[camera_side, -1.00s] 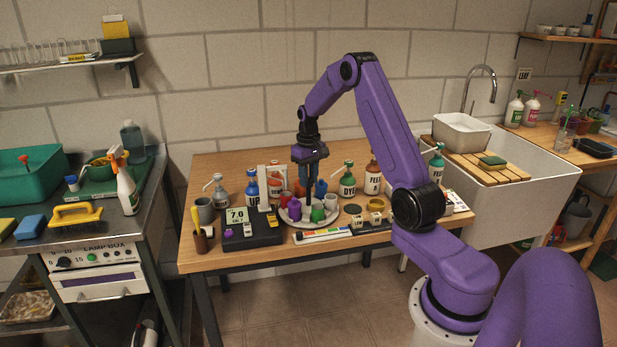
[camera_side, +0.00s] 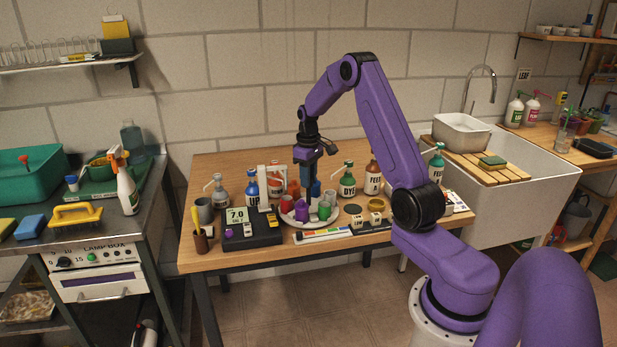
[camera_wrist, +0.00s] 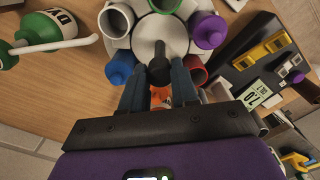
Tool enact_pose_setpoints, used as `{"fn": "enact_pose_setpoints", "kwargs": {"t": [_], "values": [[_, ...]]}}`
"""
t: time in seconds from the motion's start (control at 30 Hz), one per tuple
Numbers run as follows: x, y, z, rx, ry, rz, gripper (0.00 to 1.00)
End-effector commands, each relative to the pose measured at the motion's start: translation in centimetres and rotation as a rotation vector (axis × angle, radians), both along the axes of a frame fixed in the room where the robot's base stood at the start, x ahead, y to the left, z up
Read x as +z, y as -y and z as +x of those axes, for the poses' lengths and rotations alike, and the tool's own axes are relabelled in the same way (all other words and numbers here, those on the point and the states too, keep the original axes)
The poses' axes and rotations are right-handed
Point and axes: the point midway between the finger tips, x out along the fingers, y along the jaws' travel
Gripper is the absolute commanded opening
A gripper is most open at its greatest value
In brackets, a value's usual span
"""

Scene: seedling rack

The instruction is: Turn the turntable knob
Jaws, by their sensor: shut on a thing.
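The round white turntable (camera_side: 302,222) stands on the wooden table with several coloured cups and small bottles around its edge. In the wrist view its pale centre (camera_wrist: 143,46) shows, with the dark knob (camera_wrist: 160,68) standing up from it. My gripper (camera_wrist: 160,78) has its two blue fingers on either side of the knob, shut on its near end. In the side view my gripper (camera_side: 307,185) points down over the turntable; the cups hide the knob there.
A dark meter box (camera_side: 252,230) stands left of the turntable. A white holder (camera_side: 264,187) and the blue UP bottle (camera_side: 252,188) are behind left. A colour strip (camera_side: 322,235) lies in front.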

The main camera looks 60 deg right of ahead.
Motion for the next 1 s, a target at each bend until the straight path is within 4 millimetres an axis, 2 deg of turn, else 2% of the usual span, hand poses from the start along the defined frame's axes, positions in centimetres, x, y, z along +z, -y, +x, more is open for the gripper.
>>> {"fn": "enact_pose_setpoints", "kwargs": {"t": [0.13, 0.17, 0.2, 0.23, 0.5, 0.63, 0.77, 1.0], "values": [[0.1, 0.0, 0.0, -0.001, 0.002, -0.001, 0.00], [0.1, 0.0, 0.0, -0.001, 0.002, -0.001, 0.39], [0.1, 0.0, 0.0, -0.001, 0.002, -0.001, 0.52], [0.1, 0.0, 0.0, -0.001, 0.001, -0.001, 0.55], [0.1, 0.0, 0.0, -0.001, 0.001, -0.001, 0.55], [0.8, 0.1, 0.1, -0.002, 0.003, -0.002, 0.55], [2.6, 0.1, 0.1, -0.002, 0.005, -0.003, 0.55], [7.7, 0.1, 0.2, -0.001, 0.007, -0.004, 0.55]]}}
